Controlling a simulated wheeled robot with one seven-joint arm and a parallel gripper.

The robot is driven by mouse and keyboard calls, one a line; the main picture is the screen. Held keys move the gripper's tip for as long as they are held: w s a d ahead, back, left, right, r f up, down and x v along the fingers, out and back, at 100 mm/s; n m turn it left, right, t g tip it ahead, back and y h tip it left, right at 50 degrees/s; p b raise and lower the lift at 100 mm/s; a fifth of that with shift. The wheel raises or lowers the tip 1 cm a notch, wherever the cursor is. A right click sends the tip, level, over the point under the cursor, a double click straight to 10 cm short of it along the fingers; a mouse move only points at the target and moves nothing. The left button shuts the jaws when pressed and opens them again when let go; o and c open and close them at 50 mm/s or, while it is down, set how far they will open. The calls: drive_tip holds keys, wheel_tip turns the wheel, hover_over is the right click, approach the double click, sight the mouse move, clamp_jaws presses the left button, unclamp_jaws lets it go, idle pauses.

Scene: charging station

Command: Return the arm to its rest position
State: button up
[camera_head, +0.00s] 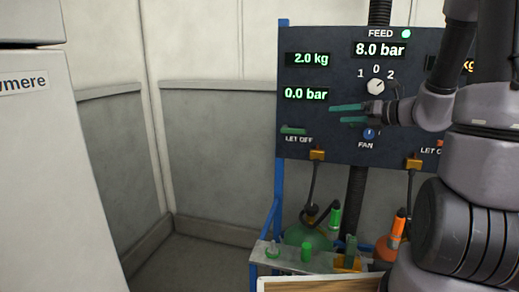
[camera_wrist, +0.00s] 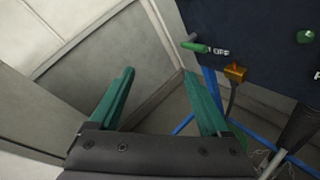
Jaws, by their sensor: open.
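My gripper (camera_head: 348,114) has green fingers and is open and empty. In the head view it points left in front of the dark control panel (camera_head: 340,52), with my grey arm reaching in from the right. In the wrist view my gripper (camera_wrist: 165,95) shows two parted green fingers with only wall and floor between them. The panel's lower edge is at the upper right there, with the green let-off lever (camera_wrist: 196,47) beyond the right finger. I cannot tell whether the fingers touch anything, but a gap to the panel seems visible.
The panel shows 2.0 kg, 0.0 bar and 8.0 bar, with a white selector knob (camera_head: 375,87) and a blue fan knob (camera_head: 369,134). A white cabinet (camera_head: 50,170) stands left.

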drive_tip(key=s+a+r+n+g+h, duration=0.1)
drive_tip(key=s+a+r+n+g, duration=0.1)
drive_tip(key=s+a+n+g, duration=0.4)
drive_tip(key=s+a+r+n+g+h, duration=0.1)
drive_tip(key=s+a+n, duration=0.1)
drive_tip(key=s+n, duration=0.75)
drive_tip(key=s+d+r+n+t+h, duration=0.2)
drive_tip(key=s+d+r+n+h, duration=0.3)
drive_tip(key=n, duration=0.9)
drive_tip(key=shift+d+r+t+h, duration=0.25)
drive_tip(key=shift+d+t+h, duration=0.15)
drive_tip(key=shift+d+h, duration=0.4)
